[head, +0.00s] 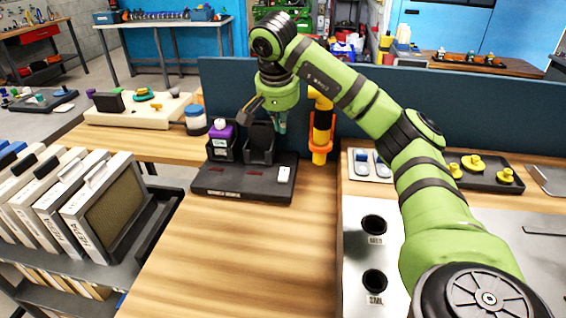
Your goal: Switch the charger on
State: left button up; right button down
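The charger (228,186) is a low black base on the wooden bench, with two upright bays at its back. A battery with a purple top (221,132) stands in the left bay. The right bay has a dark upright shape in it, and I cannot tell whether it is a battery. A small white rocker switch (284,174) sits at the base's right front; its position is too small to read. My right gripper (263,122) hangs above and behind the right bay, fingers spread, with nothing seen between them. My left gripper is not in view.
A blue partition (225,80) rises behind. The wood in front of the charger is clear. HEPA filters (105,205) stand at left.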

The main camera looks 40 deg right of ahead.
aim_at(283, 170)
jog(key=shift+f, duration=0.15)
jog(key=x, duration=0.6)
jog(key=p+x, duration=0.1)
jog(key=x, duration=0.5)
jog(key=shift+s+a+f, duration=0.15)
jog(key=shift+s+f, duration=0.05)
jog(key=shift+f, duration=0.2)
jog(key=shift+w+f, duration=0.1)
jog(key=shift+f, duration=0.5)
